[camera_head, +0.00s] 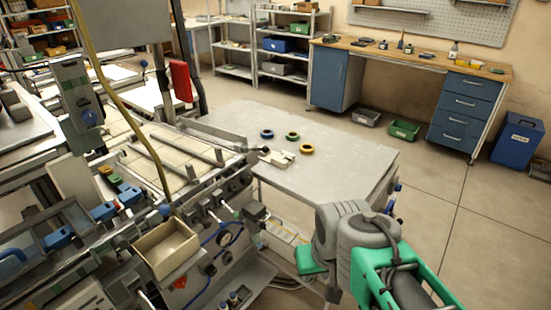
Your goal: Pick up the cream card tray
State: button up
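The cream card tray (166,262) is an open, empty-looking rectangular box at the lower left of the head view. It sits at the near right side of the large machine, by its front panel; what supports it from below is hidden. My arm shows at the lower right, with grey joints and green parts, well to the right of the tray. I cannot make out any gripper fingers in the view. Nothing of my arm touches the tray.
The machine (220,190) has knobs, hoses and a gauge close beside the tray. A grey table (350,160) behind carries blue (267,134), green (292,136) and yellow (307,149) reels and a small pale device (278,157). Open floor lies to the right.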

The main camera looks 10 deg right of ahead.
aim_at(284, 160)
jog(key=z, duration=1.95)
jog(key=i, duration=1.1)
jog(key=u, duration=2.7)
jog(key=i, duration=0.5)
jog(key=z, duration=0.05)
